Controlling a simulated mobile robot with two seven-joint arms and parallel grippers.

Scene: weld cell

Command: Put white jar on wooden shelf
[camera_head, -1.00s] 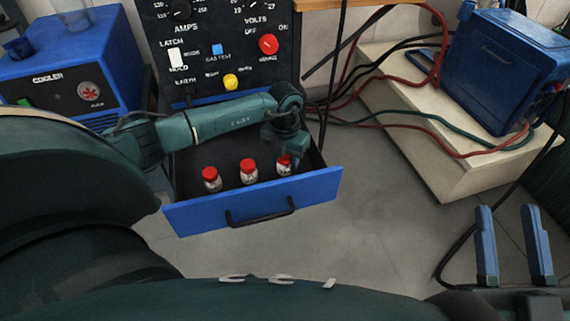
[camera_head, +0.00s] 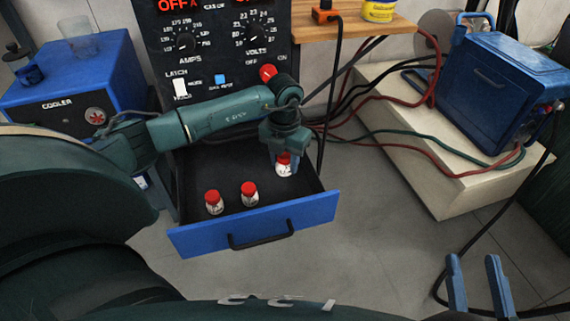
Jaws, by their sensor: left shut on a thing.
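Several small white jars with red lids show at the open blue drawer. One white jar (camera_head: 284,170) is held upright in my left gripper (camera_head: 283,155), over the right part of the drawer, seemingly raised a little above its floor. Two other white jars, the left one (camera_head: 214,203) and the middle one (camera_head: 249,194), stand in the drawer. The wooden shelf (camera_head: 350,28) is at the top, right of the welder panel. My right gripper (camera_head: 480,290) is open and empty at the lower right, above the floor.
The blue drawer (camera_head: 255,229) is pulled out below the black control panel (camera_head: 225,50). A yellow tub (camera_head: 379,10) and an orange-black item (camera_head: 325,13) stand on the shelf. Cables hang beside it. A blue box (camera_head: 490,80) sits on a pale plinth (camera_head: 430,170).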

